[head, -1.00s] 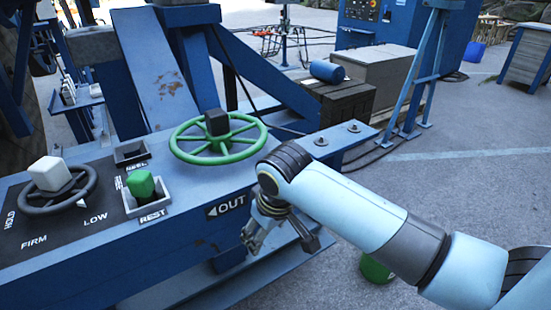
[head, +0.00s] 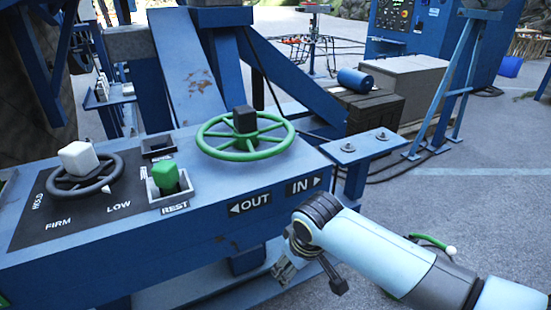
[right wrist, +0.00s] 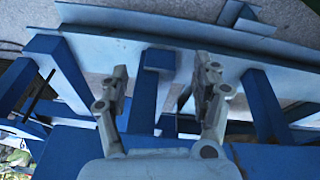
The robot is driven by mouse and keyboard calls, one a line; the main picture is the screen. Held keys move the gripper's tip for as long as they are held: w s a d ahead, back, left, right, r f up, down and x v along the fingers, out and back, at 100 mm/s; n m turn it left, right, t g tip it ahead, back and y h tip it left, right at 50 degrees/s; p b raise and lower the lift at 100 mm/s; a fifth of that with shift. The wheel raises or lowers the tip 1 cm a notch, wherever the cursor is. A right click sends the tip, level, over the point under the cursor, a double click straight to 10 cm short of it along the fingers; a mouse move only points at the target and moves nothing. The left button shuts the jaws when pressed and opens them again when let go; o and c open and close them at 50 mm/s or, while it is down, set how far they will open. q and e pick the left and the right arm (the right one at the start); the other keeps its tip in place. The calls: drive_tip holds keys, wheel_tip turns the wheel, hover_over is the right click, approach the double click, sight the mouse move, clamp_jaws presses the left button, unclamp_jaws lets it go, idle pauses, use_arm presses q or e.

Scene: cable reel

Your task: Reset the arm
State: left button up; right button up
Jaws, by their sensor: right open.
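My right arm (head: 375,250) comes in from the lower right in the head view, bent down at the wrist. My right gripper (head: 312,279) hangs in front of the blue console (head: 130,262), below the OUT and IN labels. It is open and empty. In the right wrist view, its two fingers (right wrist: 162,82) are spread apart with blue frame beams behind them. It looks clear of the green handwheel (head: 246,135) and of the green-knobbed lever (head: 166,178) by the REST label. My left gripper is not in view.
A dark wheel with a white knob (head: 78,160) sits on the console's left, by HOLD, FIRM and LOW. A wooden crate (head: 370,112) with a blue cylinder (head: 355,78) stands behind. A green hose (head: 432,241) shows behind my arm. Open pavement (head: 490,190) lies right.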

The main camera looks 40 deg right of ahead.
drive_tip(key=s+f+g+b, duration=0.2)
drive_tip(key=s+f+b, duration=0.55)
drive_tip(key=f, duration=0.65)
drive_tip(key=s+f+g+b, duration=0.1)
drive_tip(key=s+f+b, duration=0.3)
drive_tip(key=s+f, duration=0.85)
use_arm(q)
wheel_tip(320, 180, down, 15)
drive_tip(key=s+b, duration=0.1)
drive_tip(key=b, duration=0.2)
use_arm(e)
drive_tip(key=s+a+f+n, duration=0.1)
drive_tip(key=s+f, duration=1.2)
drive_tip(key=shift+s+f+t, duration=0.15)
drive_tip(key=shift+s+t, duration=0.2)
drive_tip(key=shift+t, duration=0.05)
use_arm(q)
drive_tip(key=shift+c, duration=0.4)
use_arm(e)
drive_tip(key=shift+c, duration=0.5)
